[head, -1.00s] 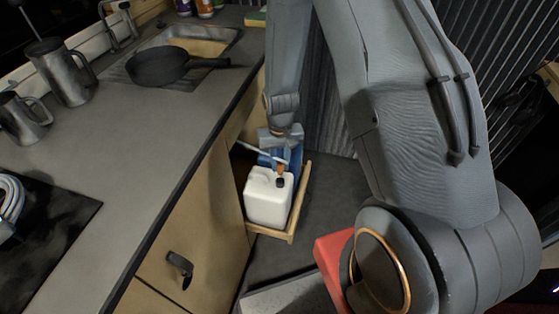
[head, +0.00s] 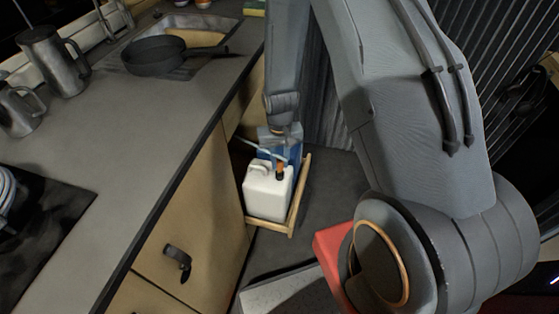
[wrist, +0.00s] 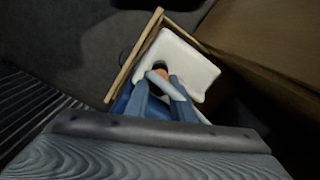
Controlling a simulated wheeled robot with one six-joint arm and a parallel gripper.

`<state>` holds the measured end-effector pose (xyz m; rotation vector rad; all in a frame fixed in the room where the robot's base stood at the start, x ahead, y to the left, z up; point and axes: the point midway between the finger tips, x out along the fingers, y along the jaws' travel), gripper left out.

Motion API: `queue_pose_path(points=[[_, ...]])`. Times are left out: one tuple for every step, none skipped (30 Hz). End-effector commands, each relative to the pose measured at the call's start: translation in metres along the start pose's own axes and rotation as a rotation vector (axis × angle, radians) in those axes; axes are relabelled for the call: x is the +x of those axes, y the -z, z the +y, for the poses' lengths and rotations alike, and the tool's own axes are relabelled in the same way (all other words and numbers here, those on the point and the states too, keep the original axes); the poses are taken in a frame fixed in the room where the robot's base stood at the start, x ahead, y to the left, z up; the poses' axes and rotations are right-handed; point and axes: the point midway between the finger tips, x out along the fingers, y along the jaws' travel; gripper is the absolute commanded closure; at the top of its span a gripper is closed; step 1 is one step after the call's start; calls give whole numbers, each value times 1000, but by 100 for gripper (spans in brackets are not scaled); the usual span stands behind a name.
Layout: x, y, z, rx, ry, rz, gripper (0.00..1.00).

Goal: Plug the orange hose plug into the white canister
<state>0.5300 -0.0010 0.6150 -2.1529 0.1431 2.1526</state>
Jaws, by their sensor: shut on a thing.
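The white canister (head: 262,197) stands upright in a wooden pull-out tray below the counter; its top also shows in the wrist view (wrist: 188,62). The orange hose plug (head: 280,166) is upright at the canister's dark neck (head: 279,177). I cannot tell whether it is seated in the neck or only above it. My gripper (wrist: 161,79) is shut on the plug, over the canister's top. In the wrist view, the orange plug (wrist: 161,69) shows at the blue fingertips. A pale hose (wrist: 172,88) runs from it between the fingers and partly hides it.
The tray's wooden rim (head: 299,197) surrounds the canister closely. A blue object (head: 266,154) sits behind it. The cabinet front (head: 195,215) and counter edge (head: 178,185) lie to the left. A red block (head: 331,252) is at front right. Grey floor (head: 334,180) is clear to the right.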

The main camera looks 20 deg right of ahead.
Motion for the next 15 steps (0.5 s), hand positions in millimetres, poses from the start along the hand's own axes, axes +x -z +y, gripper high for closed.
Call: queue_pose_path(points=[[1,0,0,0,0,0,100],[1,0,0,0,0,0,100],[2,0,0,0,0,0,100],[3,0,0,0,0,0,100],[3,0,0,0,0,0,100],[4,0,0,0,0,0,100],[5,0,0,0,0,0,100],[5,0,0,0,0,0,100],[6,0,0,0,0,0,100],[7,0,0,0,0,0,100],[7,0,0,0,0,0,100],[8,0,0,0,0,0,100],[9,0,0,0,0,0,100],[9,0,0,0,0,0,100],[10,0,0,0,0,0,100]])
